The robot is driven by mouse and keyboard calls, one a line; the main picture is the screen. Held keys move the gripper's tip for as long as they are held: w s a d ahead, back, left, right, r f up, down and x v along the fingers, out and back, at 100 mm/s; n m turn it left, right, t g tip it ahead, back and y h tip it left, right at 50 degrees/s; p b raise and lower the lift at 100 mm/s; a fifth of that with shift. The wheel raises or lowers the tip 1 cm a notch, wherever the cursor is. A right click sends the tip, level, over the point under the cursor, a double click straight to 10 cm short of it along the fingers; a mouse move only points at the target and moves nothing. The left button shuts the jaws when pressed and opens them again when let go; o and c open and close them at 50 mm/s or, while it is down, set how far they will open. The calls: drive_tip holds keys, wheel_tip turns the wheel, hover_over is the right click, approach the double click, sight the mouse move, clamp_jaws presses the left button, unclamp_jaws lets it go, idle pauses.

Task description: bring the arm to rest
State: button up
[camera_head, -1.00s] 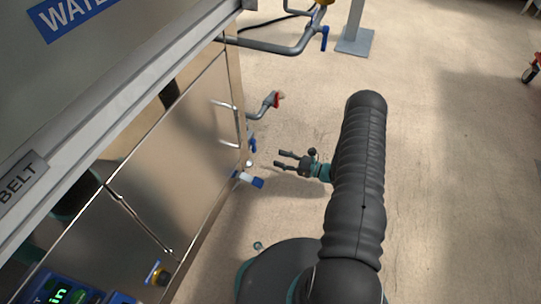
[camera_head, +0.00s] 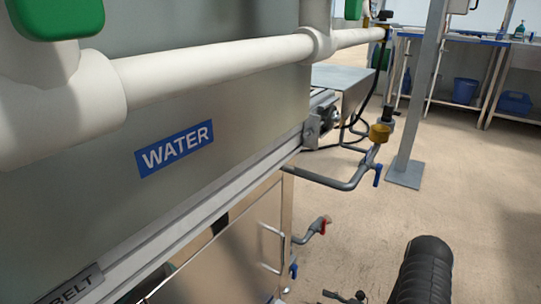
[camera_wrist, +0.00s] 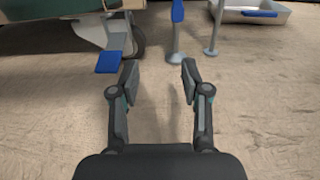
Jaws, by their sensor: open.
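My gripper (camera_wrist: 160,78) is open and empty in the wrist view, its two dark fingers spread apart over bare floor. In the head view my gripper (camera_head: 345,296) shows only in part at the bottom edge, beside my dark arm. The arm stands to the right of the steel machine with the WATER label (camera_head: 175,148). Nothing is between the fingers. Most of my arm is below the head view.
A pipe with a blue-handled valve (camera_head: 377,175) juts from the machine. A red-handled valve (camera_head: 322,225) sits lower. A grey post (camera_head: 425,100) stands behind. In the wrist view a blue pedal (camera_wrist: 109,62) and a caster wheel (camera_wrist: 137,40) lie ahead. Floor at right is clear.

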drive_tip(key=s+a+n+g, duration=0.1)
drive_tip(key=s, duration=0.1)
drive_tip(key=s+a+g, duration=0.1)
drive_tip(key=s+g, duration=0.1)
drive_tip(key=s+a+n+g, duration=0.1)
drive_tip(key=s, duration=0.1)
drive_tip(key=shift+s+f+n+g+y, duration=0.3)
drive_tip(key=shift+s+f, duration=0.1)
drive_tip(key=s+a+r+n+h+p, duration=0.1)
drive_tip(key=s+r+n+h+p, duration=0.2)
drive_tip(key=r, duration=1.6)
drive_tip(key=s+a+r+n+h+p, duration=0.1)
drive_tip(key=s+r+n+h+p, duration=0.3)
drive_tip(key=r, duration=1.6)
drive_tip(key=s+a+r+n+t+h+p, duration=0.1)
drive_tip(key=s+r+n+h+p, duration=0.2)
drive_tip(key=s+r+n+h, duration=0.5)
drive_tip(key=s+r+n, duration=0.2)
drive_tip(key=r+n, duration=0.1)
drive_tip(key=r, duration=0.3)
drive_tip(key=s+r+n, duration=0.3)
drive_tip(key=r+n, duration=0.1)
drive_tip(key=r, duration=0.2)
drive_tip(key=shift+s+a+p, duration=0.3)
drive_tip(key=shift+a+p, duration=0.05)
